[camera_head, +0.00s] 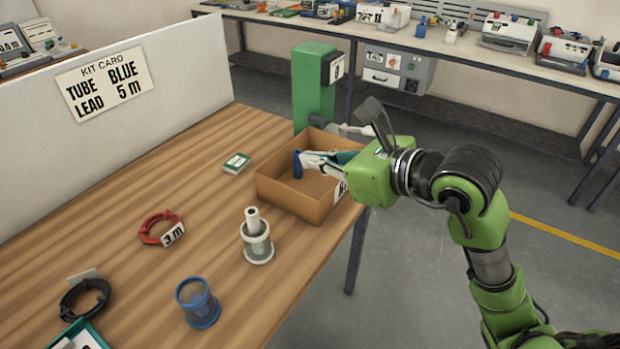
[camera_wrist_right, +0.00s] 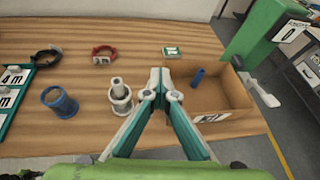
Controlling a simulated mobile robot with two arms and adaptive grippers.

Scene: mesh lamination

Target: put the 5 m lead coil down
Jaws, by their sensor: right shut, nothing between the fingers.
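My right gripper (camera_head: 307,160) is shut and empty over the open cardboard box; its closed fingers also show in the right wrist view (camera_wrist_right: 162,78). I see no coil with a readable 5 m label. A black coil (camera_head: 85,298) lies at the left of the table, with its tag unreadable; it also shows in the wrist view (camera_wrist_right: 46,58). A red coil (camera_head: 158,229) tagged 3 m lies on the wood. A blue piece (camera_wrist_right: 197,77) is inside the cardboard box (camera_wrist_right: 237,93). My left gripper is not in view.
A grey and white cylindrical part (camera_head: 257,240) and a blue cup-like part (camera_head: 198,302) stand on the table. A small green-and-white box (camera_head: 237,163) lies left of the cardboard box. A teal tray (camera_wrist_right: 14,90) is at the left. A green post (camera_head: 313,85) rises behind the box.

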